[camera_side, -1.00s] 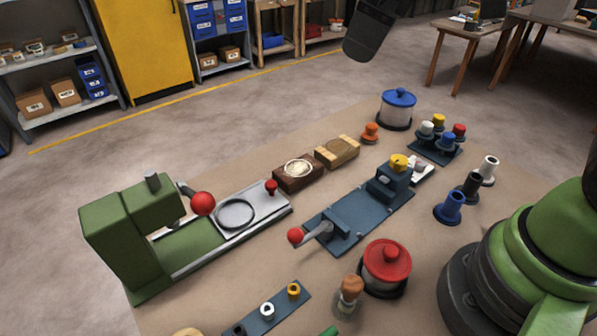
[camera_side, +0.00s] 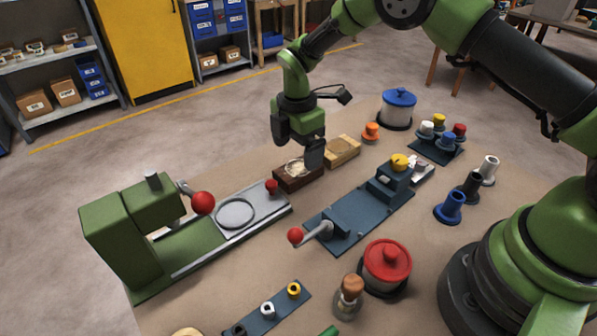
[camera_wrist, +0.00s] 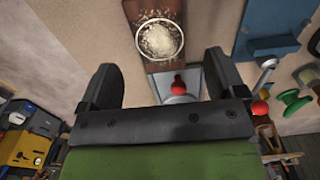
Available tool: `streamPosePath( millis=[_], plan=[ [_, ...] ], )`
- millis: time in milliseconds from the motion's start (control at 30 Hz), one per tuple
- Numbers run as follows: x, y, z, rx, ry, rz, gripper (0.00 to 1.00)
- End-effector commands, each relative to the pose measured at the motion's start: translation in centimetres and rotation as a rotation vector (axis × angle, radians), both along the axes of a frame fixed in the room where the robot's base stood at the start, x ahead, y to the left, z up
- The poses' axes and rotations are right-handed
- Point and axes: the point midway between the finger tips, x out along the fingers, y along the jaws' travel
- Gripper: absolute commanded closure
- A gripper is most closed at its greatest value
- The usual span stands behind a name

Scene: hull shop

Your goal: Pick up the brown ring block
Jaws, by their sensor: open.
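The brown ring block (camera_side: 300,184) is a dark brown wooden block with a pale, ringed disc on top. It lies near the middle of the bench's far side in the side view, partly covered by my gripper. In the wrist view the block (camera_wrist: 160,38) is at top centre, beyond and between the two fingers. My gripper (camera_side: 298,148) is open, points down and hangs at the block. The wrist view shows both fingers (camera_wrist: 162,78) apart with nothing gripped. I cannot tell the exact height gap between fingertips and block.
A light wooden block (camera_side: 342,151) lies close by to the right. A metal plate with a red knob (camera_side: 272,186) adjoins on the left, beside a green press (camera_side: 130,230). A blue-grey fixture (camera_side: 350,215) is nearer the camera. Bare bench lies between the rows.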

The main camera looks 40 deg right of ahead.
Motion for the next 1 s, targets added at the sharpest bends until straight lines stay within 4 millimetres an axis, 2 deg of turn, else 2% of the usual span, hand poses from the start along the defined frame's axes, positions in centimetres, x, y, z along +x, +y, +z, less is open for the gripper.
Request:
streamPosePath(
  millis=[167, 433, 733, 900, 967, 1000],
  plan=[
    [0.0, -0.1, -1.5, 0.000, 0.001, -0.003, 0.11],
    [-0.1, -0.4, -5.4, 0.000, 0.000, -0.003, 0.11],
    [-0.1, -0.4, -5.8, 0.000, -0.002, -0.003, 0.11],
    [-0.1, -0.4, -5.8, 0.000, -0.002, -0.003, 0.50],
    [-0.1, -0.4, -5.8, 0.000, -0.002, -0.003, 0.64],
    [-0.1, -0.4, -5.8, 0.000, -0.002, -0.003, 0.66]
  ],
)
